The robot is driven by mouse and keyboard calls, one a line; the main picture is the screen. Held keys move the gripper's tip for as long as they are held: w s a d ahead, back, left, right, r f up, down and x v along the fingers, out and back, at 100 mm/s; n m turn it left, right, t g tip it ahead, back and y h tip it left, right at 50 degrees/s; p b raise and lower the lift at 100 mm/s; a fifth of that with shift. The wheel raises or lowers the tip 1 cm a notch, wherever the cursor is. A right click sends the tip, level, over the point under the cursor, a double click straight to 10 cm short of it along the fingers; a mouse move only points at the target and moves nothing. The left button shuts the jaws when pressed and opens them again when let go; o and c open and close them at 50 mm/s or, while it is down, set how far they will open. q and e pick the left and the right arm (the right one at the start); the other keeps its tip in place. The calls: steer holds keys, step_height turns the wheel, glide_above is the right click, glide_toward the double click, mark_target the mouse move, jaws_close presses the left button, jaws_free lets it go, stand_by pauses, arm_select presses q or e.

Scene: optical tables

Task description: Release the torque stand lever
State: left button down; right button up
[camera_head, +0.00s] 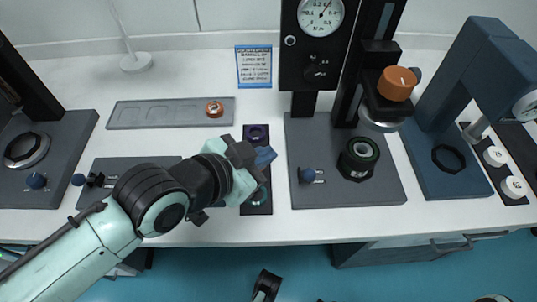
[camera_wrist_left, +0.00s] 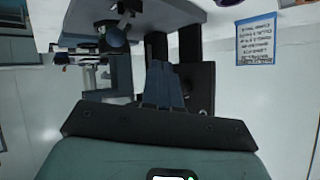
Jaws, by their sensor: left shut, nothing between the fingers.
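The torque stand has a dark base plate (camera_head: 388,185), a black upright with a round dial gauge (camera_head: 322,15), and a dark round socket (camera_head: 359,158). A small blue knob (camera_head: 306,175), which may be the lever's end, shows at the base's left side. My left gripper (camera_head: 265,157) is left of this base, over the narrow dark strip, apart from the knob in the picture. Its blue fingers (camera_wrist_left: 162,85) are together and empty in the left wrist view. I cannot tell its height above the table. My right gripper does not clearly show.
An orange knob (camera_head: 397,83) stands out from the torque stand's arm. A grey tray (camera_head: 150,115) and a printed card (camera_head: 254,66) lie behind my left gripper. A blue frame (camera_head: 432,140) stands at the right. White tabletop (camera_head: 225,236) is clear along the front edge.

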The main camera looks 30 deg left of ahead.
arm_select(q)
steer(key=s+r+p, duration=0.1)
steer(key=s+r, duration=0.2)
steer(key=s, duration=0.4)
steer(key=shift+a, duration=0.2)
arm_select(e)
steer(key=shift+s+a+r+g+y, duration=0.15)
steer(key=shift+s+r, duration=0.25)
steer(key=shift+s, duration=0.1)
steer(key=shift+s+a+r+g+y, duration=0.15)
steer(key=shift+s+r, duration=0.2)
steer(key=shift+s, duration=0.1)
